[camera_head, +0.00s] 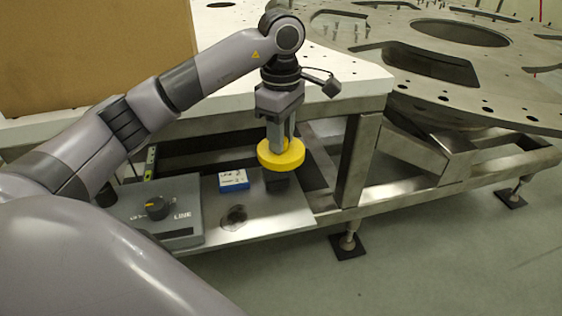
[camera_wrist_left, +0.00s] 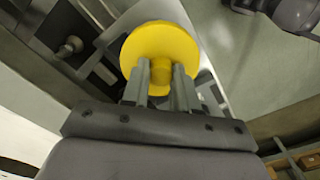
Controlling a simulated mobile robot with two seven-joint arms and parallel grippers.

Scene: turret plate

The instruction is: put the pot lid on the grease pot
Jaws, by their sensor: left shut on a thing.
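The yellow round pot lid (camera_head: 281,157) is in my left gripper (camera_head: 281,138), which is shut on its knob and points down. The lid looks about level. In the left wrist view the lid (camera_wrist_left: 150,45) shows as a yellow disc beyond the fingers (camera_wrist_left: 161,70), its knob between them. A dark, squat thing, seemingly the grease pot (camera_head: 277,183), stands on the grey shelf just below the lid. The lid hides its top, and I cannot tell whether the two touch. My right gripper is not in view.
A blue-and-white box (camera_head: 233,180) stands left of the dark pot. A grey box with a knob (camera_head: 158,222) and a dark stain (camera_head: 234,215) are on the shelf (camera_head: 283,218). A steel frame leg (camera_head: 357,160) rises to the right. A large perforated plate (camera_head: 460,60) lies behind.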

